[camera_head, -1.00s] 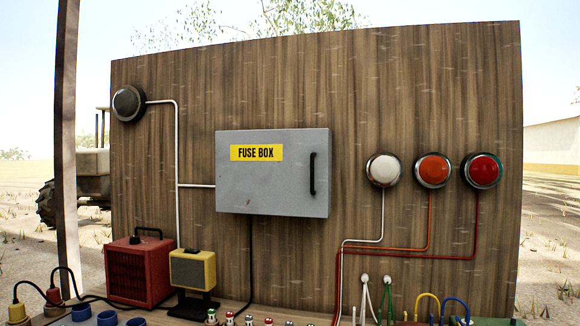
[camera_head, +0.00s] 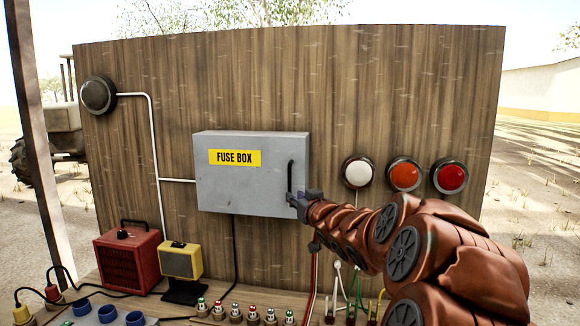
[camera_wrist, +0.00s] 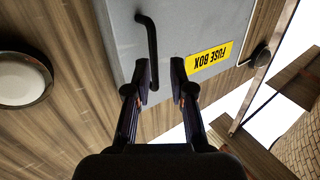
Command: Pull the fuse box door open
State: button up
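The grey fuse box (camera_head: 225,190) with a yellow "FUSE BOX" label hangs on the wooden board, its door closed. A black upright bar handle (camera_head: 290,173) sits near the door's right edge. My gripper (camera_head: 298,199) is at the handle's lower end in the head view. In the wrist view, which shows the label upside down, my gripper (camera_wrist: 160,68) is open, with its fingers apart. The handle (camera_wrist: 151,40) runs down toward the gap between them, close to the left finger. I cannot tell whether a finger touches it.
White, orange and red round lamps (camera_head: 405,175) are on the board right of the box, behind my arm. A red heater (camera_head: 128,262), a yellow lamp (camera_head: 181,262) and several fuses and plugs stand on the bench below. A cable hangs under the box.

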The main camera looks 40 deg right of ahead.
aim_at(290, 183)
jog(key=shift+w+d+r+p, duration=0.4)
jog(key=shift+w+d, duration=0.25)
jog(key=shift+w, duration=0.45)
jog(key=shift+w+d+r+p, duration=0.35)
jog(key=shift+w+d, duration=0.3)
jog(key=shift+w, duration=0.5)
jog(key=shift+w+d+r+p, duration=0.25)
jog(key=shift+w+d+p, duration=0.3)
jog(key=shift+w, duration=0.55)
jog(key=shift+d, duration=0.1)
grip_shut()
